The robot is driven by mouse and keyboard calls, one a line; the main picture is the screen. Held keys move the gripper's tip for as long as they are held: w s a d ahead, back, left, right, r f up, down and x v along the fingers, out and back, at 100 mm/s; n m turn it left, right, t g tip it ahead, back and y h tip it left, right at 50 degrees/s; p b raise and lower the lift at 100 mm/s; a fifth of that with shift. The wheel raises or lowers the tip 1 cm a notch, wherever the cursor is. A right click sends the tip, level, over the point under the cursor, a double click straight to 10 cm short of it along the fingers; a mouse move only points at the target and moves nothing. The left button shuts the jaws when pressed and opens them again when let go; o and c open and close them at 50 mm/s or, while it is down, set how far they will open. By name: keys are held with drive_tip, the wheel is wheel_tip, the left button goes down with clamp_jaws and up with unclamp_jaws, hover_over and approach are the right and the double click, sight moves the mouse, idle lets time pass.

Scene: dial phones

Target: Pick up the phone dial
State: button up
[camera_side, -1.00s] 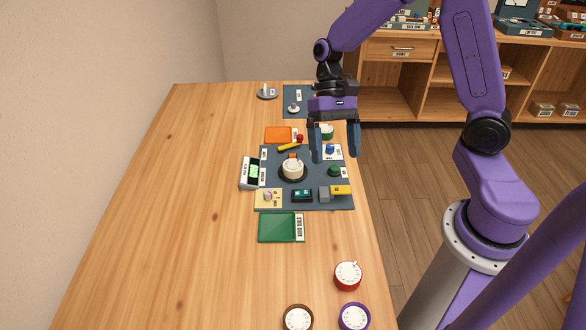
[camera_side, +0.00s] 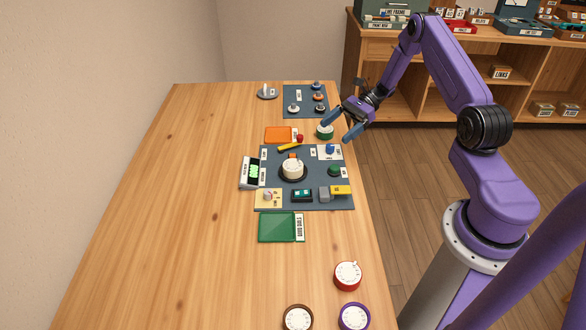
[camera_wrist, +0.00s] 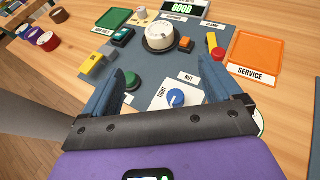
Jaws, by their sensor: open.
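A cream-white dial (camera_side: 292,168) sits on a round black base in the middle of the dark mat. It also shows at the top of the wrist view (camera_wrist: 158,36), ahead of my fingers. Other white-faced dials stand near the front of the table: a red one (camera_side: 347,275), a brown one (camera_side: 298,318) and a purple one (camera_side: 354,316). They show small at the left of the wrist view. My gripper (camera_side: 340,126) is open and empty, tilted, above the table's right edge. In the wrist view its fingers (camera_wrist: 160,66) are spread apart with nothing between them.
The dark mat (camera_side: 315,202) also holds a blue knob (camera_wrist: 178,97), a green button (camera_wrist: 131,81) and a yellow-and-grey tool (camera_side: 335,193). The table's left side is clear.

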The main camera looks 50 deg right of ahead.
approach(294, 164)
drive_tip(key=x, duration=0.3)
drive_tip(key=shift+a+f, duration=0.15)
drive_tip(key=shift+f, duration=0.15)
drive_tip(key=shift+r+x, duration=0.1)
drive_tip(key=shift+x, duration=1.3)
drive_tip(key=shift+r+x, duration=0.15)
drive_tip(key=shift+x, duration=1.2)
drive_tip(key=shift+w+a, duration=0.1)
drive_tip(key=c, duration=1.2)
